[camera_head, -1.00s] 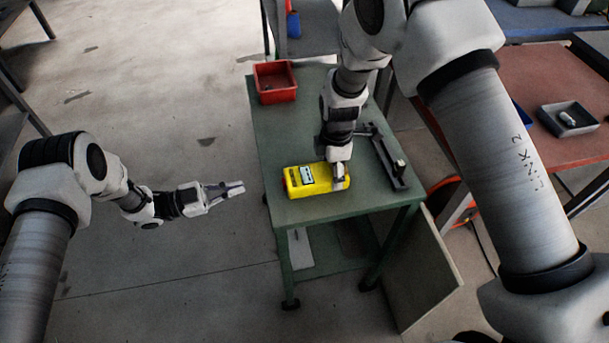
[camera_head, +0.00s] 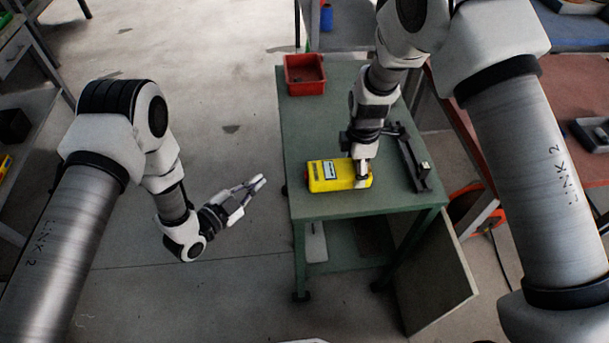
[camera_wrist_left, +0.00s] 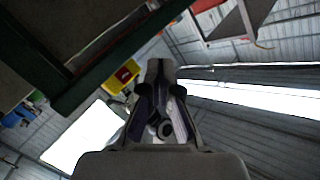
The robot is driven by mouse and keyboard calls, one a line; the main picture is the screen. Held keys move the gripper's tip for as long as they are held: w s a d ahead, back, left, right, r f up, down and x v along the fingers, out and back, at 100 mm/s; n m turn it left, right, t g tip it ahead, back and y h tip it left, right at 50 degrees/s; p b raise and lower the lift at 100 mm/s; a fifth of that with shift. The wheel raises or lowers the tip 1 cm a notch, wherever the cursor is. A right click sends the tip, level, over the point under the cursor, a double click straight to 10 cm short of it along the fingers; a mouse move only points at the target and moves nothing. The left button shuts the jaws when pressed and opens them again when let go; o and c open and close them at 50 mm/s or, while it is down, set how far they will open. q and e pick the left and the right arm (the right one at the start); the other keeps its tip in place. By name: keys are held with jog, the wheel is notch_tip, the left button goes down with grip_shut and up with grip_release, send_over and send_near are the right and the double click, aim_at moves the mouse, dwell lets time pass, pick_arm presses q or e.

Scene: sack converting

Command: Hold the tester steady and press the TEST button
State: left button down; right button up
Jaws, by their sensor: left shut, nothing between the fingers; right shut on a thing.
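The yellow tester (camera_head: 325,178) lies on the green table, with a pale display on its upper face. I cannot make out the TEST button. My right gripper (camera_head: 362,180) comes down from above and is shut on the tester's right end. My left gripper (camera_head: 261,181) is shut and empty. It is left of the table, over the floor, apart from the tester, pointing up and right. In the left wrist view, the left gripper (camera_wrist_left: 161,75) shows its closed fingers, and a yellow thing (camera_wrist_left: 121,77), likely the tester, shows beyond the dark table edge.
The green table (camera_head: 335,110) holds a red bin (camera_head: 304,75) at its back left and a dark bar-like fixture (camera_head: 413,165) to the right of the tester. A panel (camera_head: 436,275) leans at the table's right side. The floor left of the table is open.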

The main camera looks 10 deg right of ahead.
aim_at(288, 185)
pick_arm(q)
jog(key=d, duration=0.8)
dwell(1.6)
jog(key=a, duration=0.5)
dwell(0.8)
